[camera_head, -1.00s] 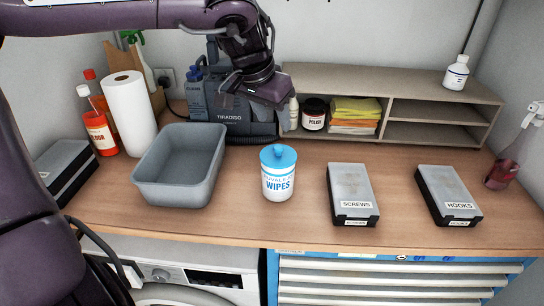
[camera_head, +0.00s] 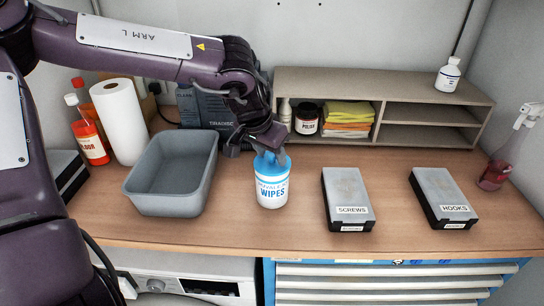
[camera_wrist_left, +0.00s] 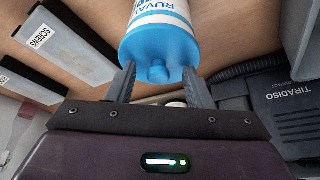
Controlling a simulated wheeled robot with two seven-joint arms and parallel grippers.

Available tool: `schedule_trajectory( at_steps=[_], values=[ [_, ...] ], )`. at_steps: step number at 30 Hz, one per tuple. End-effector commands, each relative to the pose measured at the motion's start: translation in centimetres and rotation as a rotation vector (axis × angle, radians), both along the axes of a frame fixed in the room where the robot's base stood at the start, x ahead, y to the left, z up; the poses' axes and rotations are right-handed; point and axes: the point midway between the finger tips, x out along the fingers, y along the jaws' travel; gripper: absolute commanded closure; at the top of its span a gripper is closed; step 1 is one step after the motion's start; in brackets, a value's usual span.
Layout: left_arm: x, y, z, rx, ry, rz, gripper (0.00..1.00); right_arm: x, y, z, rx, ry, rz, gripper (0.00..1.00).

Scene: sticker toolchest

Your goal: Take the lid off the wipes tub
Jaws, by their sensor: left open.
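The wipes tub (camera_head: 272,190) stands upright on the wooden worktop. It is white with a blue lid (camera_head: 270,163), which is on the tub. My left gripper (camera_head: 268,150) is at the lid from above and behind, partly covering it. In the left wrist view the open fingers (camera_wrist_left: 158,82) are on either side of the lid's round knob (camera_wrist_left: 158,72), with gaps between the fingers and the knob. The tub's label (camera_wrist_left: 160,15) shows above the lid there. My right gripper is not in view.
A grey bin (camera_head: 172,172) stands left of the tub, and a SCREWS case (camera_head: 347,196) and HOOKS case (camera_head: 443,195) lie to the right. A shelf unit (camera_head: 420,90) and a dark TIRADISO machine (camera_head: 205,110) stand behind. Bare worktop surrounds the tub's front.

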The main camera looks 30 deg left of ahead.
Motion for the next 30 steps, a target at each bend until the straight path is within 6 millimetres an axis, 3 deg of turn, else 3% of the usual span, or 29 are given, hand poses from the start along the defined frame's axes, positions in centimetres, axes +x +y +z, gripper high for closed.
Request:
schedule_trajectory(
  at_steps=[7, 18, 30],
  values=[
    [0.05, 0.0, -0.15, 0.0, -0.001, 0.0, 0.55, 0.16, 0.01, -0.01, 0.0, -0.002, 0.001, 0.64],
    [0.04, 0.0, -0.12, 0.0, -0.001, -0.001, 1.0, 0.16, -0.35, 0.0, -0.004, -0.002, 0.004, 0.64],
    [0.12, -0.01, 0.29, 0.0, -0.003, -0.001, 1.0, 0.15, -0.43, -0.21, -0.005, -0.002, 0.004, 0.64]
  ],
)
